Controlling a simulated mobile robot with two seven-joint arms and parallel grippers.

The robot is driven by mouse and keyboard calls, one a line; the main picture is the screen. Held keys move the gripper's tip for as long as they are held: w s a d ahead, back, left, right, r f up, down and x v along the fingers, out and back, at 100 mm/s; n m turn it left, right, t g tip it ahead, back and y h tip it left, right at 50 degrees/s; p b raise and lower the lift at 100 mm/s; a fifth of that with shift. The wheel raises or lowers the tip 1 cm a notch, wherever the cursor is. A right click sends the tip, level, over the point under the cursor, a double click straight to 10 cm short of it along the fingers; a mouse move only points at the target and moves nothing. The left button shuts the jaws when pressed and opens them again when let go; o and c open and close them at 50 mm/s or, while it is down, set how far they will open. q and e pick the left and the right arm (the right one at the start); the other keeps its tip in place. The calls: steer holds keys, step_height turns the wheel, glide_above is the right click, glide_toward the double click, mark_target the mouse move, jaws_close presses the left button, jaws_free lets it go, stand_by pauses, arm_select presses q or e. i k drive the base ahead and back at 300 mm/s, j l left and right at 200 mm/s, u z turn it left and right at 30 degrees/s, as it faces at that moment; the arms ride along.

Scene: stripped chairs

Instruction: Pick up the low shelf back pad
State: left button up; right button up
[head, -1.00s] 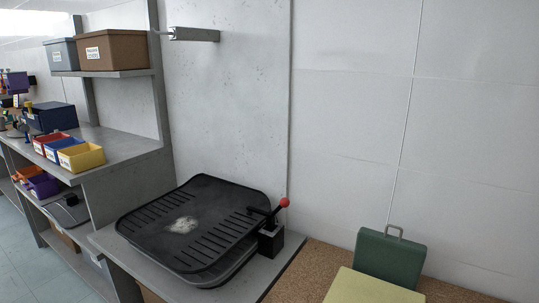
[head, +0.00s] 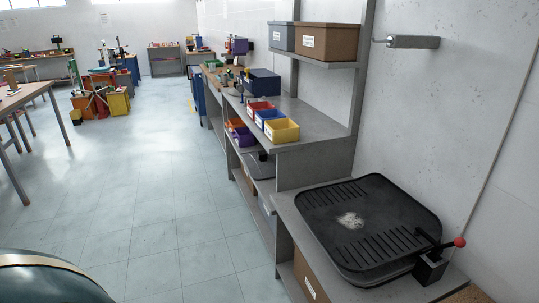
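A dark flat pad-like item (head: 262,157) lies on the low shelf under the bin counter (head: 310,131) in the head view. It is partly hidden by the grey side panel, and I cannot tell whether it is the back pad. Neither of my grippers is in view.
A black ribbed tray (head: 370,222) with a red-knobbed lever (head: 432,262) sits on the near grey bench. Yellow (head: 282,131), blue and red bins stand on the counter. A dark rounded object (head: 50,280) fills the lower left corner. The tiled floor (head: 160,210) left of the shelves is clear.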

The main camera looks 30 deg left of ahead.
mark_target(261, 166)
steer(key=u, duration=1.1)
steer(key=z, duration=0.7)
steer(key=i+j+z, duration=0.15)
steer(key=j+z, duration=0.3)
steer(key=i+j+z, duration=0.1)
steer(key=j+z, duration=0.8)
steer(key=j, duration=0.65)
steer(key=k+j+z, duration=0.1)
steer(key=j, duration=0.45)
steer(key=k+j, duration=0.1)
steer(key=j, duration=0.4)
steer(key=z, duration=0.05)
